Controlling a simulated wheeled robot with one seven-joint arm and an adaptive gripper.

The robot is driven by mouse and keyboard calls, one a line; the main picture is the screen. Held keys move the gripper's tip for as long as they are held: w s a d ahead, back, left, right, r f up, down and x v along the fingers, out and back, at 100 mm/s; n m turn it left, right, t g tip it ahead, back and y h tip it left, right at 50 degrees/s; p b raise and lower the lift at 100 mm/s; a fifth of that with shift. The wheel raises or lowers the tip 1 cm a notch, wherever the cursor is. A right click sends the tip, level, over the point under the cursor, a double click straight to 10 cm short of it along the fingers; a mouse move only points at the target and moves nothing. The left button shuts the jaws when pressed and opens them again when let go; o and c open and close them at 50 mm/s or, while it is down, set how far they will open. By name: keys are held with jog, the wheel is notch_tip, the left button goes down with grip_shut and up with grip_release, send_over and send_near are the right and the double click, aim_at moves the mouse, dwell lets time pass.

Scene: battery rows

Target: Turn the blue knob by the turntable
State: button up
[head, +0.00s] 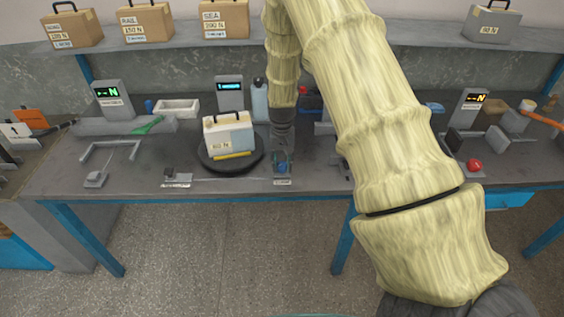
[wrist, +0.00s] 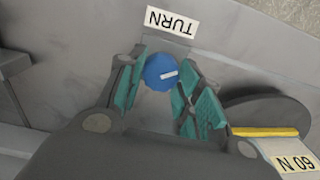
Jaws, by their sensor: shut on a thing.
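The blue knob (wrist: 161,72) shows in the wrist view between my gripper's fingertips. It is round with a white mark on its face, and a white "TURN" label (wrist: 171,19) lies beside it. In the head view the knob (head: 283,168) sits at the bench's front edge, right of the dark round turntable (head: 205,163). My gripper (wrist: 160,80) has its teal-padded fingers on both sides of the knob, shut on it. A white-and-cream case with a handle (head: 229,136) stands on the turntable, with a yellow strip at its base.
Several labelled cases, such as a brown one (head: 146,23), stand on the shelf above. A display (head: 230,93) stands behind the turntable. A red button (head: 474,165) is at the right of the bench (head: 130,180). My arm hides part of the bench's middle right.

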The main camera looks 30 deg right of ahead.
aim_at(282, 164)
dwell(0.3)
jog(key=o, duration=1)
jog(key=shift+r, duration=0.1)
notch_tip(282, 164, up, 12)
jog(key=shift+f, duration=0.1)
dwell(0.6)
